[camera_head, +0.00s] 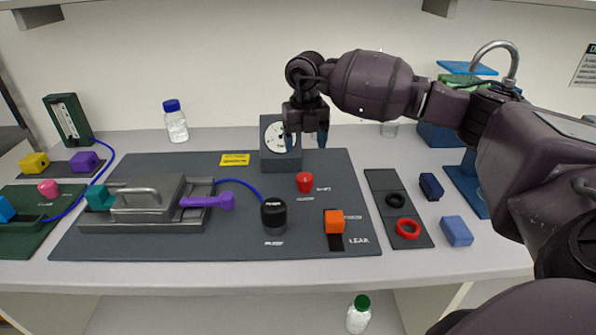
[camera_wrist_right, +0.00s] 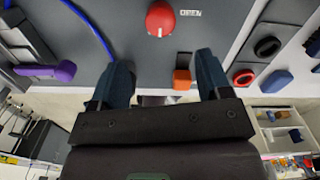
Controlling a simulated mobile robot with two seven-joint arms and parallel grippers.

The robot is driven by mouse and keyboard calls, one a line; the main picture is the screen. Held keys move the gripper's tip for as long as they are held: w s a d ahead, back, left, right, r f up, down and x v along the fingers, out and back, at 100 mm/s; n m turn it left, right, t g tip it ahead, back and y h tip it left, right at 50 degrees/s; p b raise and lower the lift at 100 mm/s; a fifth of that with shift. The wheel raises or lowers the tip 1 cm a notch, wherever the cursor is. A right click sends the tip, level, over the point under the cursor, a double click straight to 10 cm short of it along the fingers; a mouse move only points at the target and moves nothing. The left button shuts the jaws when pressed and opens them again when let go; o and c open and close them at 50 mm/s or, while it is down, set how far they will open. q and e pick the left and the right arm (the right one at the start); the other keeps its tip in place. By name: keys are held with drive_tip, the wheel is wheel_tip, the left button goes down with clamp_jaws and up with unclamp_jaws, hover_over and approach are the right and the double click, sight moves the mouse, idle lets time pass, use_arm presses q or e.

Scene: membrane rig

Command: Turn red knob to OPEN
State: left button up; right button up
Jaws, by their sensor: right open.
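The red knob (camera_head: 304,182) stands on the dark grey mat, right of centre in the head view. It also shows at the top of the right wrist view (camera_wrist_right: 160,19), with a white mark at its lower edge and the label OPEN (camera_wrist_right: 190,13) to its right. The mark does not point at the label. My right gripper (camera_head: 306,140) hangs above and behind the knob, fingers down, in front of the gauge. In the wrist view its two fingers (camera_wrist_right: 163,68) are apart with nothing between them; they do not touch the knob. My left gripper is out of view.
A black knob (camera_head: 274,215) and an orange block (camera_head: 334,221) stand nearer the front. The gauge box (camera_head: 281,160) is behind the knob. A clamp with a purple lever (camera_head: 208,202) is to the left. A tray with black and red rings (camera_head: 408,228) is to the right.

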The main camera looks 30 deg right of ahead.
sight(305, 178)
drive_tip(key=f, duration=1)
drive_tip(key=shift+s+f+b, duration=0.1)
drive_tip(key=shift+s+b, duration=0.15)
drive_tip(key=shift+b, duration=0.15)
drive_tip(key=c, duration=0.9)
